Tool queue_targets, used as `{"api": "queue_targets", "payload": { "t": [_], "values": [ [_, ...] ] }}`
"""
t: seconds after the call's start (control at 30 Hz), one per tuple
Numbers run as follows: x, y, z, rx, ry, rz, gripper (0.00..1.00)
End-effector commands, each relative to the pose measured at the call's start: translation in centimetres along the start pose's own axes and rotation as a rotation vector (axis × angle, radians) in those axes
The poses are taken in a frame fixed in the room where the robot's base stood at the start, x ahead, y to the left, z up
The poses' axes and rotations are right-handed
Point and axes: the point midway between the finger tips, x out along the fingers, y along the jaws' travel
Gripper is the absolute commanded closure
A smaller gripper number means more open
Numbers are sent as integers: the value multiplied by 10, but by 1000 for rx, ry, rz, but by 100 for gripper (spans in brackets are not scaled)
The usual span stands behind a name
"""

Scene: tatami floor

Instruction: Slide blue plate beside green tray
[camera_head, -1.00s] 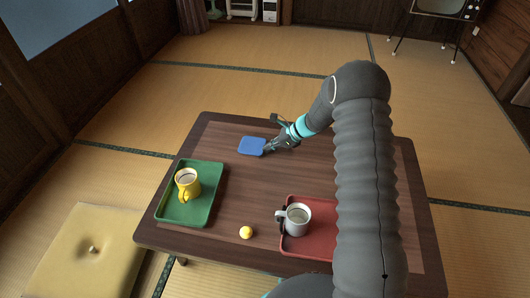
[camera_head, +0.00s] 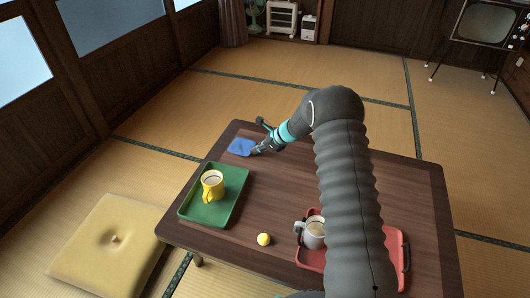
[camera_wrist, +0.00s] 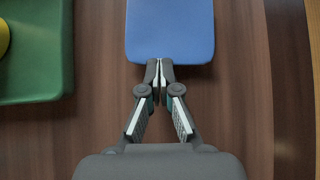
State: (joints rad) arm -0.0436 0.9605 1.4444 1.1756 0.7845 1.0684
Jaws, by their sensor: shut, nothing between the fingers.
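The blue plate (camera_head: 241,147), square with rounded corners, lies flat near the far left edge of the table, just beyond the green tray (camera_head: 236,180). In the wrist view the blue plate (camera_wrist: 170,28) is ahead at the top, and the green tray (camera_wrist: 38,82) is at the left, with a strip of bare wood between them. My gripper (camera_head: 256,151) is shut and empty at the plate's near right side. In the wrist view its fingertips (camera_wrist: 159,66) meet at the plate's near edge, seemingly touching it.
A red tray (camera_head: 312,261) with a grey mug (camera_head: 313,233) is at the near right, partly behind my arm. A yellow ball (camera_head: 264,239) lies between the trays. The table's middle is clear.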

Motion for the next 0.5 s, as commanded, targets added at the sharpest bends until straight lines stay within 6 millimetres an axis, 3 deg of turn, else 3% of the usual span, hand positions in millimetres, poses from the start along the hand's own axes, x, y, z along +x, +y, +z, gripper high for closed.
{"api": "queue_targets", "payload": {
  "t": [0.5],
  "values": [
    [-6, -1, -7, 0, 0, 1, 100]
  ]
}}
